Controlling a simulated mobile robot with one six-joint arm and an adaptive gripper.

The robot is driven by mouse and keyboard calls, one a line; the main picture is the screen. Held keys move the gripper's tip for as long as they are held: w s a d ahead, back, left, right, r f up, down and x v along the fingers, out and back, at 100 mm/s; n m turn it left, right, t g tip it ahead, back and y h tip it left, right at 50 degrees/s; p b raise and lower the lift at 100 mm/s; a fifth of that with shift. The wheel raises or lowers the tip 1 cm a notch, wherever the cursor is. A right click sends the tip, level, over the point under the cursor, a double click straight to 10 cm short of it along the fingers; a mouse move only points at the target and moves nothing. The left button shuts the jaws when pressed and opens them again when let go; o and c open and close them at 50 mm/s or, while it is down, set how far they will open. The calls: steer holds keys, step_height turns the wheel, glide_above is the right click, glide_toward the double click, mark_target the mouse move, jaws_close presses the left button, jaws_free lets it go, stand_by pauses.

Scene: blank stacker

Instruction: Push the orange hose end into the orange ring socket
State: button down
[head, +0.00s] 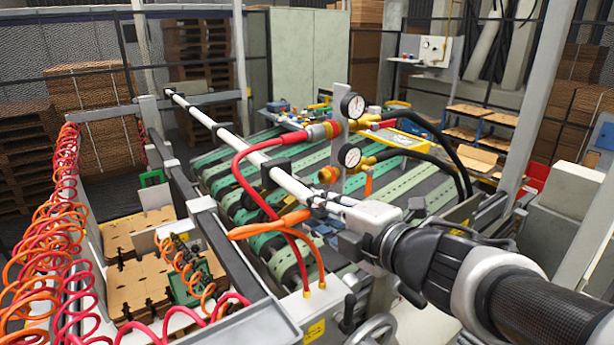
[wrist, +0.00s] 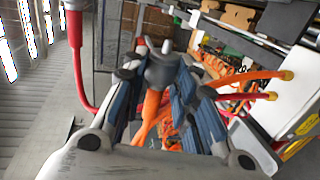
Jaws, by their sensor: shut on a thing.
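The orange hose (head: 275,226) rises from the white box, loops left and runs back to my gripper (head: 319,208). In the wrist view my gripper (wrist: 162,80) is shut around the hose end, with orange hose (wrist: 151,106) showing between the blue-grey fingers. A dark grey round part sits at the fingertips; I cannot tell whether it belongs to the hose. The orange ring socket (head: 327,175) is by the lower pressure gauge, above my gripper in the head view. The hose end and socket appear apart. The fingers mostly hide the hose tip.
A red hose (head: 240,172) joins the upper fitting beside the upper gauge (head: 352,105). A long white rod (head: 225,133) crosses behind my gripper. The white box (head: 312,305) with hose fittings stands below. Coiled red and orange hoses (head: 65,215) hang at left.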

steer(key=shift+s+a+r, duration=0.2)
steer(key=shift+s+a, duration=0.1)
steer(key=shift+s, duration=0.2)
steer(key=w, duration=0.1)
steer(key=w+a, duration=0.1)
steer(key=w, duration=0.1)
steer(key=shift+w+a+f+b, duration=0.15)
steer(key=shift+b, duration=0.2)
steer(key=w, duration=0.6)
steer(key=shift+a, duration=0.45)
steer(key=shift+w+d+p, duration=0.3)
steer(key=shift+w+d, duration=0.15)
steer(key=shift+d, duration=0.1)
stand_by(1.3)
